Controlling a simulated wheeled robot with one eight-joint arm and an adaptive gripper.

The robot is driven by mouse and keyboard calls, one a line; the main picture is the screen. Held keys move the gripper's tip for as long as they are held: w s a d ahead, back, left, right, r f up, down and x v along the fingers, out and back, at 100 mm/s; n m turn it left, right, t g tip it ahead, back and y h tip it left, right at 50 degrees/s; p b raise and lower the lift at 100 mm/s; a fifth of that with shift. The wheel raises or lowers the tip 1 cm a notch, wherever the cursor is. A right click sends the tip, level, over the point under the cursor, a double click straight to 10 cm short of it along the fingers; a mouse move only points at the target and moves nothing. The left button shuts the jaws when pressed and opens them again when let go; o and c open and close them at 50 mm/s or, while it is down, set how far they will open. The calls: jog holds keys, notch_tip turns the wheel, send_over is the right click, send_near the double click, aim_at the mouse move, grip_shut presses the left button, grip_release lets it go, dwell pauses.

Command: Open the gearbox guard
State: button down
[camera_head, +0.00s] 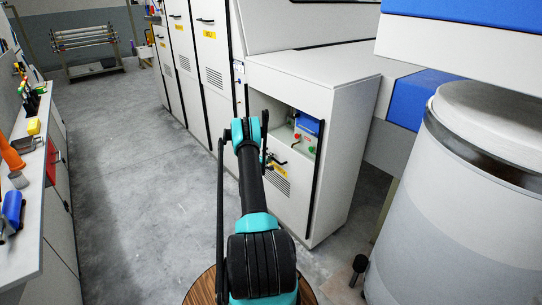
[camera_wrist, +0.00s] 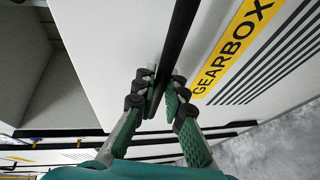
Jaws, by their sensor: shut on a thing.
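The gearbox guard (camera_head: 295,196) is a pale panel low on the front of the white cabinet, below an open recess. Its yellow GEARBOX label (camera_wrist: 233,45) and dark vent slots show large in the wrist view. A thin black bar (camera_wrist: 183,28) runs along the pale panel beside the label. My gripper (camera_wrist: 158,95) is shut on this bar, with a finger on each side. In the head view, my arm hides part of the guard, and the grip itself is not clear.
The recess holds a blue box (camera_head: 307,124) with red and green knobs. A large pale drum (camera_head: 455,215) stands close on the right. A workbench (camera_head: 27,215) with tools lines the left. The grey aisle floor (camera_head: 125,150) between is clear.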

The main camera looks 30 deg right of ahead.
jog(key=shift+a, duration=0.1)
jog(key=c, duration=1.6)
grip_release()
jog(key=shift+o, duration=0.2)
jog(key=v, duration=0.7)
jog(key=shift+a, duration=0.2)
jog(key=shift+s, duration=0.1)
jog(key=shift+c, duration=0.2)
